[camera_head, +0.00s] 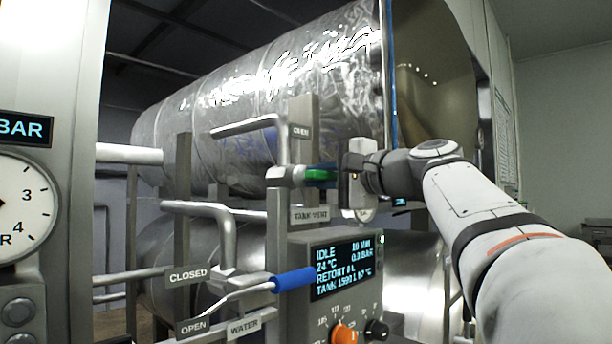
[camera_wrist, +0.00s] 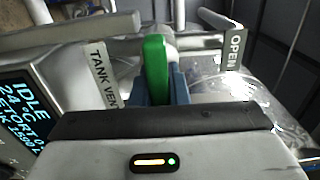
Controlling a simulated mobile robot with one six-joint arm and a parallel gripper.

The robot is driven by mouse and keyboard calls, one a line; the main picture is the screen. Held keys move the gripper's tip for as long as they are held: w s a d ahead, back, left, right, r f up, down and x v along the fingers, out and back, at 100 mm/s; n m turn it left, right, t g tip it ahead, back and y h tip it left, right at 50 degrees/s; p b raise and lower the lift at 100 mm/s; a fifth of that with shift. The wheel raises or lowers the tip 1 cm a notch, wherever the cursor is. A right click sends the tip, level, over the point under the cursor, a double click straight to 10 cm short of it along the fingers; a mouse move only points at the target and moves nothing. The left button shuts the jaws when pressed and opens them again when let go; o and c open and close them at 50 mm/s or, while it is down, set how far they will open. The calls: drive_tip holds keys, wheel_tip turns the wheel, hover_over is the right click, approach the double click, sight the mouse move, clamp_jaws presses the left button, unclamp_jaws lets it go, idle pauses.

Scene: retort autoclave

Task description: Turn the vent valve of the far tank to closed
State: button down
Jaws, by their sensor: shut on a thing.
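The tank vent valve has a green lever handle (camera_head: 320,175), which points right toward my gripper in the head view. The green handle also shows upright in the wrist view (camera_wrist: 155,68), between my two blue-grey fingers. My gripper (camera_wrist: 158,88) is shut on this handle. In the head view the gripper body hides the handle's outer end. A "TANK VENT" plate (camera_head: 310,215) hangs below the valve. An "OPEN" plate (camera_wrist: 235,47) stands right of the handle in the wrist view. No closed plate for this valve can be made out.
A second valve with a blue handle (camera_head: 293,279) sits lower left, beside "CLOSED", "OPEN" and "WATER" plates. The control panel (camera_head: 345,268) with knobs is below my gripper. A large foil-wrapped vessel (camera_head: 270,85) fills the back. Pipes run close around the valve.

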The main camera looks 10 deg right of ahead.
sight(333, 176)
drive_tip(key=shift+f, duration=0.1)
drive_tip(key=c, duration=1.4)
unclamp_jaws()
drive_tip(key=shift+s, duration=0.1)
drive_tip(key=b+v, duration=0.2)
drive_tip(key=v, duration=0.4)
drive_tip(key=shift+s+d, duration=0.15)
drive_tip(key=shift+d, duration=0.1)
drive_tip(key=shift+s+d+b, duration=0.3)
drive_tip(key=shift+s+d, duration=0.05)
drive_tip(key=shift+s, duration=0.15)
